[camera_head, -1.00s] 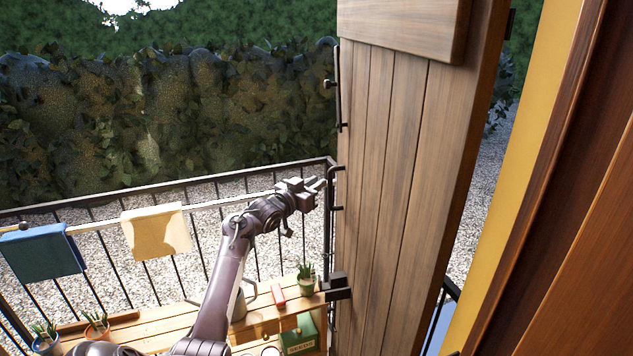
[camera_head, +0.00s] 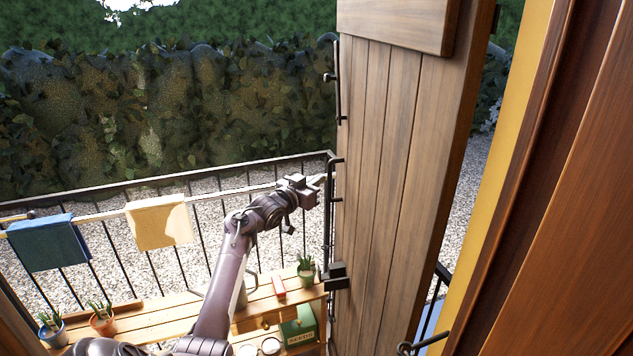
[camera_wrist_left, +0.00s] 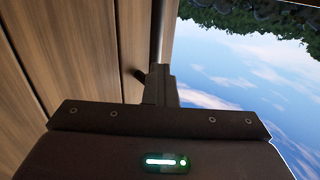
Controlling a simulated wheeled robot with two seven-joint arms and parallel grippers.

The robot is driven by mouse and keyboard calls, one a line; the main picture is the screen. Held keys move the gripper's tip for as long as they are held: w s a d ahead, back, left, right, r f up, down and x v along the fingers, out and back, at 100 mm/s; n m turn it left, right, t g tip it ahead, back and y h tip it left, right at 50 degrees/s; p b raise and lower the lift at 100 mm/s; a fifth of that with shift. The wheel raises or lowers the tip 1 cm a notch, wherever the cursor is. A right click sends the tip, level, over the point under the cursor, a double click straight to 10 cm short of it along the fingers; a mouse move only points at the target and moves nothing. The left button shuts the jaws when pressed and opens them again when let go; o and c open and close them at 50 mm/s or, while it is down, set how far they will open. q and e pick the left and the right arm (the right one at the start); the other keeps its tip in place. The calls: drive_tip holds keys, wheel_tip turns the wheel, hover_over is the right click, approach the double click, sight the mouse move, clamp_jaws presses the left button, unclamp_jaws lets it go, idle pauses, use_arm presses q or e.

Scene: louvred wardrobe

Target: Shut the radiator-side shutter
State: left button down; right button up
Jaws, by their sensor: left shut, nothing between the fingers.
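The wooden plank shutter (camera_head: 395,170) stands open at the right of centre in the head view, with dark iron bars and a latch (camera_head: 335,275) along its left edge. I cannot tell from the view whether it is the radiator-side one. My left gripper (camera_head: 318,181) is shut and empty, its tips at the shutter's left edge, close to the iron handle (camera_head: 336,180). Whether they touch is unclear. In the left wrist view the shut fingers (camera_wrist_left: 160,75) lie beside the shutter's planks (camera_wrist_left: 75,50) and a dark rod. My right gripper is not in view.
A balcony railing (camera_head: 170,181) with a blue cloth (camera_head: 42,243) and a yellow cloth (camera_head: 158,224) runs behind. A wooden shelf (camera_head: 160,317) below carries plant pots, a red object and a green seed box (camera_head: 299,326). A brown wooden frame (camera_head: 560,200) fills the right side.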

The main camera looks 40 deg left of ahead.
use_arm(q)
drive_tip(key=shift+w+d, duration=0.15)
idle(0.4)
drive_tip(key=c, duration=2.1)
unclamp_jaws()
drive_tip(key=shift+c, duration=0.2)
drive_tip(key=shift+o, duration=1.7)
